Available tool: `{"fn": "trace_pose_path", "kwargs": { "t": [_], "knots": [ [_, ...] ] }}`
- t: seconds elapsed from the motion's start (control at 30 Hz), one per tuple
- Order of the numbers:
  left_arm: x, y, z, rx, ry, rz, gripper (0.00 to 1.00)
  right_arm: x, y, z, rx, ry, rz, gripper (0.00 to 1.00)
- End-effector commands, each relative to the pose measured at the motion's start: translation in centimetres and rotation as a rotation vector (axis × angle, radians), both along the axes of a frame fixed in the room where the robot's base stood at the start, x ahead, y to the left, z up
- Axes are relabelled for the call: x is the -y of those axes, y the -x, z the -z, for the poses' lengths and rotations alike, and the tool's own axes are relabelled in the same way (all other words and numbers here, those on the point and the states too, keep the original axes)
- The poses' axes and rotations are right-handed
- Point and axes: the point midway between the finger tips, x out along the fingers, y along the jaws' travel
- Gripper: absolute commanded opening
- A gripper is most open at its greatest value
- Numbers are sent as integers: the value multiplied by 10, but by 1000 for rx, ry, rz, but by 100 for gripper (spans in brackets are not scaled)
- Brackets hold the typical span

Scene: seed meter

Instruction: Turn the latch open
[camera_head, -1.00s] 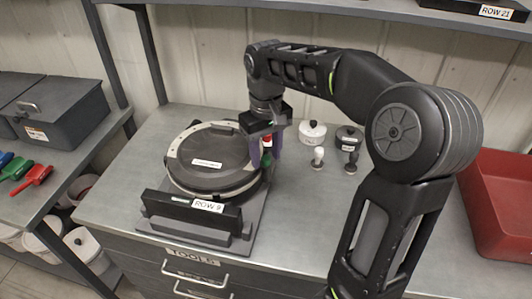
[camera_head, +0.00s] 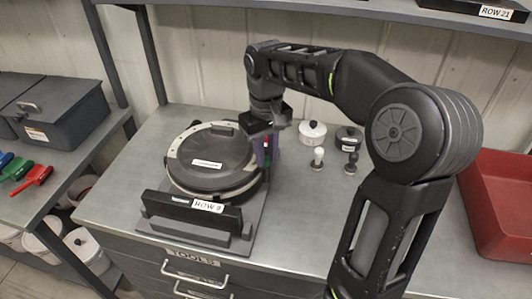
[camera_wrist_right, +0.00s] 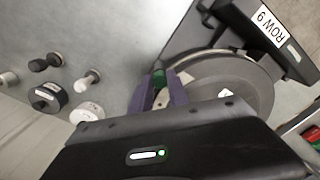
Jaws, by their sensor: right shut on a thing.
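The seed meter (camera_head: 208,170) is a round black housing with a pale rim, lying on a dark stand labelled ROW 9 (camera_head: 206,206). Its latch (camera_head: 266,144), with red and white showing, is at the right edge of the housing. In the right wrist view the latch shows a green part (camera_wrist_right: 159,77) between my purple fingers. My right gripper (camera_head: 265,158) comes down from above and is shut on the latch, hiding much of it; it also shows in the right wrist view (camera_wrist_right: 160,92). My left gripper is not in view.
Two round lidded parts, white (camera_head: 312,132) and black (camera_head: 349,137), and two small knobs, white (camera_head: 318,157) and dark (camera_head: 351,163), stand right of the gripper. A red bin (camera_head: 500,200) is at the far right. The bench front is clear.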

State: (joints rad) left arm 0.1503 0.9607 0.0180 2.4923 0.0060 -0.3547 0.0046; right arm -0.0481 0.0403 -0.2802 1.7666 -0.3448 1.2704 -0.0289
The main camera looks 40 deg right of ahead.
Motion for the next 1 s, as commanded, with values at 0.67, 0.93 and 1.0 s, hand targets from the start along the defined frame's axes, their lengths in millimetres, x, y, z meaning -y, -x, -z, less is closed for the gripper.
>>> {"fn": "trace_pose_path", "kwargs": {
  "t": [0.67, 0.93, 1.0],
  "knots": [
    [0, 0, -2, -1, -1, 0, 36, 0, 0, 0, 0, 1, 243, 0],
    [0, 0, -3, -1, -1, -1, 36, 0, 0, 0, 0, 1, 489, 0],
    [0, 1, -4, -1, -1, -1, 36, 0, 0, 0, 0, 1, 556, 0]
  ]
}}
